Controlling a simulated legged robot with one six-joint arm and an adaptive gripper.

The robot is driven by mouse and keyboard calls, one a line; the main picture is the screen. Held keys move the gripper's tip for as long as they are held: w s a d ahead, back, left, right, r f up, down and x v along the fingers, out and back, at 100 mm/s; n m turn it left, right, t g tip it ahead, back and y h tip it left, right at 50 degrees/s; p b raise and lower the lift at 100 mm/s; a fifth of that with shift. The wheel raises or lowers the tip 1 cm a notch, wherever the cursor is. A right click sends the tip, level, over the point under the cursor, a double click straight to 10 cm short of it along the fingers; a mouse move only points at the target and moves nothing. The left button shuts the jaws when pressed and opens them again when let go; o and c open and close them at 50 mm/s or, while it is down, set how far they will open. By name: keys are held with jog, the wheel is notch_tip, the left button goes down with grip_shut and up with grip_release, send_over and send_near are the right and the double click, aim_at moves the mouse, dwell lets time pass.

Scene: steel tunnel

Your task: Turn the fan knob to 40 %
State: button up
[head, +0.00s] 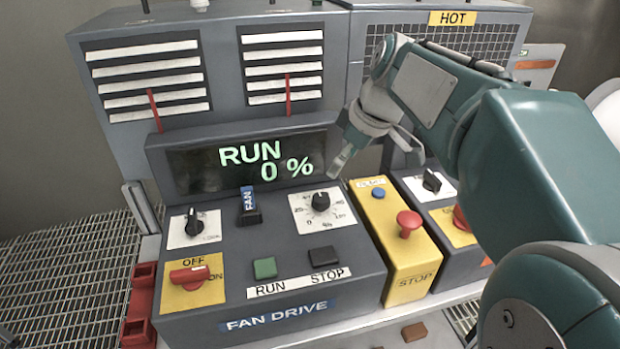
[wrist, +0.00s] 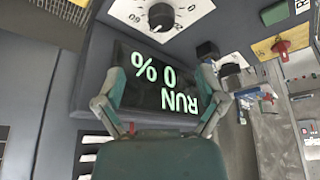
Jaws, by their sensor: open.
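The fan knob (head: 320,201) is a round black knob on a white dial plate with a printed scale, on the sloping face of the fan drive console (head: 280,318). It also shows upside down at the top of the wrist view (wrist: 161,17). Its exact pointer setting is too small to read. The display (head: 262,166) above it reads "RUN 0 %" in green. My gripper (head: 380,160) is open and empty in front of the display's right end, above and right of the knob, apart from it. In the wrist view its spread fingers (wrist: 162,78) frame the display.
Left of the knob are a blue-marked FAN switch (head: 249,206), a black rotary switch (head: 194,223) and a red OFF/ON switch (head: 190,275). Green RUN (head: 265,268) and black STOP (head: 323,256) buttons lie below. A yellow box with a red stop button (head: 409,223) stands close right.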

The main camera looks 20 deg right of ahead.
aim_at(321, 197)
jog(key=x, duration=1)
jog(key=shift+a+f, duration=0.1)
jog(key=shift+f, duration=0.2)
jog(key=shift+c, duration=0.2)
jog(key=shift+s, duration=0.1)
jog(key=c, duration=1.1)
